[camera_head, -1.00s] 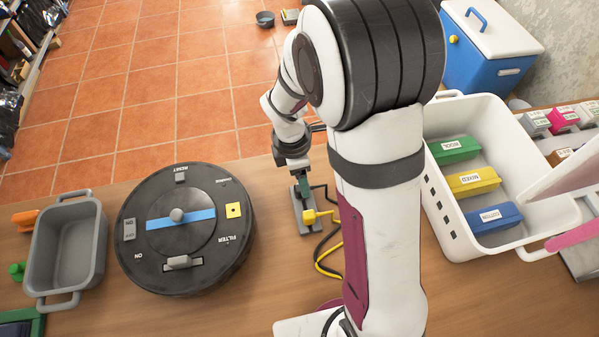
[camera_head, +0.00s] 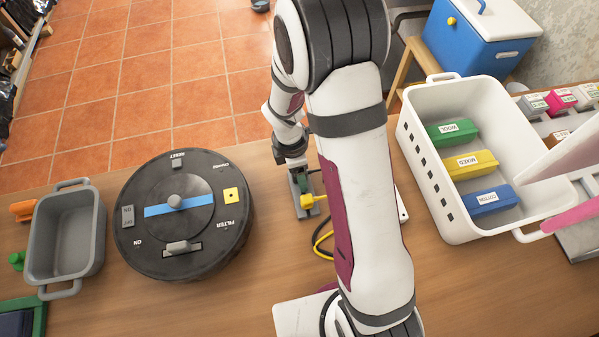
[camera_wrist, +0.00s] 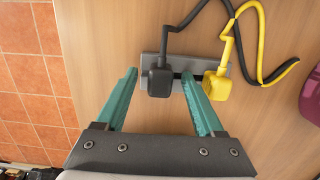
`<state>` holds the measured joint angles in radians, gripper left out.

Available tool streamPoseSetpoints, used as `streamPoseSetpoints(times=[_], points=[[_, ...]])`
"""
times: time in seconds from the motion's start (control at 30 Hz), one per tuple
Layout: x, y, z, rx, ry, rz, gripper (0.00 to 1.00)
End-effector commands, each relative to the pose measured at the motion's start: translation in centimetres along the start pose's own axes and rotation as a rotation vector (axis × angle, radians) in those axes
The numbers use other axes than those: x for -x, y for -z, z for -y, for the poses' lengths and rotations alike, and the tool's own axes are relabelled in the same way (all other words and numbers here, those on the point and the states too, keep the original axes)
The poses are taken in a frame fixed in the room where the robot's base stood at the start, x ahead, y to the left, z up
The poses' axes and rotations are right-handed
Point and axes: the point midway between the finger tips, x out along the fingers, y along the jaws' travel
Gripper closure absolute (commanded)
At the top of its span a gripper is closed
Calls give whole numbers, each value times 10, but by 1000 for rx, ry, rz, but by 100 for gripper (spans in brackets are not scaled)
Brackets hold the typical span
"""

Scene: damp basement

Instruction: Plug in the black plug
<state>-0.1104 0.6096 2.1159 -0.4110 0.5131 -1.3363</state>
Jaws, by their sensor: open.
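In the wrist view, the black plug (camera_wrist: 160,83) with its black cable sits at the left part of a grey socket strip (camera_wrist: 184,66). The yellow plug (camera_wrist: 217,87) with its yellow cable is to its right on the same strip. My gripper (camera_wrist: 158,76) is open, its green fingers on either side of the black plug; the right finger lies between the two plugs. I cannot tell whether the fingers touch it, or how deep it sits. In the head view, my gripper (camera_head: 302,180) is above the strip (camera_head: 307,212), by the yellow plug (camera_head: 307,201); the black plug is hidden.
A round black device (camera_head: 130,250) with a blue bar and a grey tub (camera_head: 38,245) stand left on the wooden table. A white basket (camera_head: 450,222) with labelled green, yellow and blue blocks is right. Table around the strip's left side is clear.

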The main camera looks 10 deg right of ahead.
Motion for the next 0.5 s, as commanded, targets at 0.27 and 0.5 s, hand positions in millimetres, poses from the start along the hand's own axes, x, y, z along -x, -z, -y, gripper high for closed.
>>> streamPoseSetpoints(times=[0.27,0.5], points=[[0,0,0,0,0,0,61],[0,0,0,0,0,0,100]])
